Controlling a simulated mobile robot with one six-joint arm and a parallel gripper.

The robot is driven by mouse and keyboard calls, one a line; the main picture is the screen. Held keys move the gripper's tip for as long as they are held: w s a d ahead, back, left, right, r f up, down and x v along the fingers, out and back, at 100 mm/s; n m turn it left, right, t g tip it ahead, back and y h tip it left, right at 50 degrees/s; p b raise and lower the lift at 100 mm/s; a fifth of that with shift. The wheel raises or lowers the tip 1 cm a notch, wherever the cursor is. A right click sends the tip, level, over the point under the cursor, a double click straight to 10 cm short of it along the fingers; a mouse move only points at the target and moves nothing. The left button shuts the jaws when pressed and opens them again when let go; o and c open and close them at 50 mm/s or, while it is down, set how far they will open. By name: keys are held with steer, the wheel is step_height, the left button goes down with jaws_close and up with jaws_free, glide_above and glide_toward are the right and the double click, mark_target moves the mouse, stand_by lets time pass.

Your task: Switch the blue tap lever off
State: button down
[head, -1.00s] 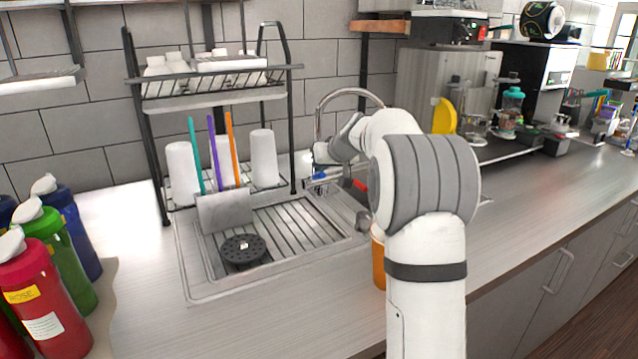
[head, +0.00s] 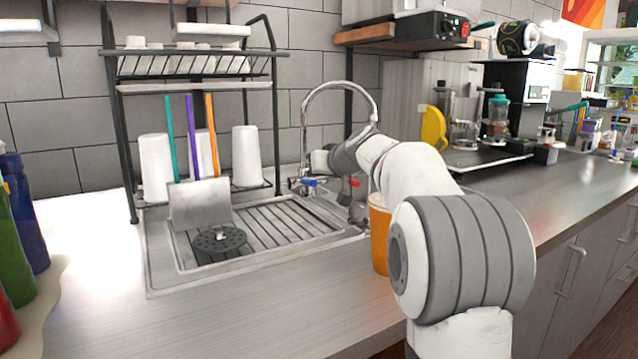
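The red lever (head: 354,183) is a little to the right, partly behind my arm. My arm reaches from the lower right to the tap, and its wrist is close above the blue lever. I cannot make out my fingertips, nor whether they touch the lever.
A metal sink drainer (head: 270,228) with a black round strainer (head: 219,239) lies in front. A dish rack (head: 110,120) with white cups stands at its left. An orange container (head: 379,240) stands beside my arm. Coloured bottles (head: 22,230) stand at the far left.

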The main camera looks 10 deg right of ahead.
steer(key=shift+s+f+b, duration=0.2)
steer(key=shift+f+b, duration=0.25)
steer(key=shift+b, duration=0.3)
steer(key=shift+r, duration=0.15)
